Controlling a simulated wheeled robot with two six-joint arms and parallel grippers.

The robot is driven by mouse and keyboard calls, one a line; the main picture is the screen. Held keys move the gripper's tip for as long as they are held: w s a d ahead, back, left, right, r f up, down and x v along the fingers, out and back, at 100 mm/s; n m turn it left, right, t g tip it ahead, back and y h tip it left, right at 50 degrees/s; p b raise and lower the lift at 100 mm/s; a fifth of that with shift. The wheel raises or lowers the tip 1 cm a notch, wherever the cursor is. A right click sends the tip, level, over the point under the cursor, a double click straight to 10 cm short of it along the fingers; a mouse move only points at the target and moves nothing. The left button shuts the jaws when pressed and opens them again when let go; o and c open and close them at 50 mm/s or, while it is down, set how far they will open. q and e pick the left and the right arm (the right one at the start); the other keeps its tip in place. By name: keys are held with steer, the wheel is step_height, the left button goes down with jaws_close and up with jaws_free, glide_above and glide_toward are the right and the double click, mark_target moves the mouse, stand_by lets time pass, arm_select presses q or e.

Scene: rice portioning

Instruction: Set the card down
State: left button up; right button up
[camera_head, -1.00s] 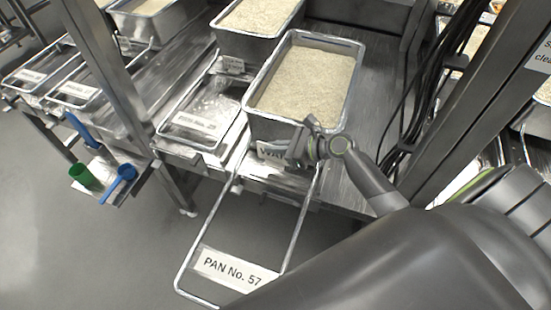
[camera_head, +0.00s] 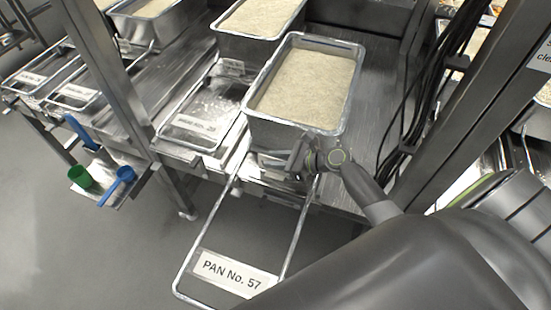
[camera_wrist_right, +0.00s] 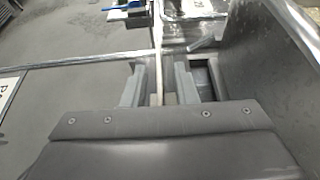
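My right gripper (camera_head: 296,160) is low at the front wall of the near rice pan (camera_head: 254,131). In the right wrist view its two fingers (camera_wrist_right: 160,84) stand apart, so it looks open. A thin pale strip (camera_wrist_right: 158,85) shows upright between them, probably the card edge-on, with a gap to the fingers. In the head view the card's printed face cannot be made out; the dim area beside the fingers is unclear. Whether the card rests on the ledge is hidden. My left gripper is not in view.
An empty wire frame labelled PAN No. 57 (camera_head: 226,271) juts out in front over the floor. Another labelled tray (camera_head: 191,124) lies left of the pan. A green cup (camera_head: 80,176) and a blue scoop (camera_head: 121,176) sit on a side shelf. A metal post (camera_head: 468,110) and cables stand right.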

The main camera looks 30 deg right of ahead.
steer(key=shift+r, duration=0.2)
steer(key=shift+s+d, duration=0.3)
steer(key=v, duration=0.6)
steer(key=shift+s+r+b, duration=0.25)
steer(key=shift+s+b, duration=0.05)
steer(key=shift+b, duration=0.05)
steer(key=shift+d, duration=0.15)
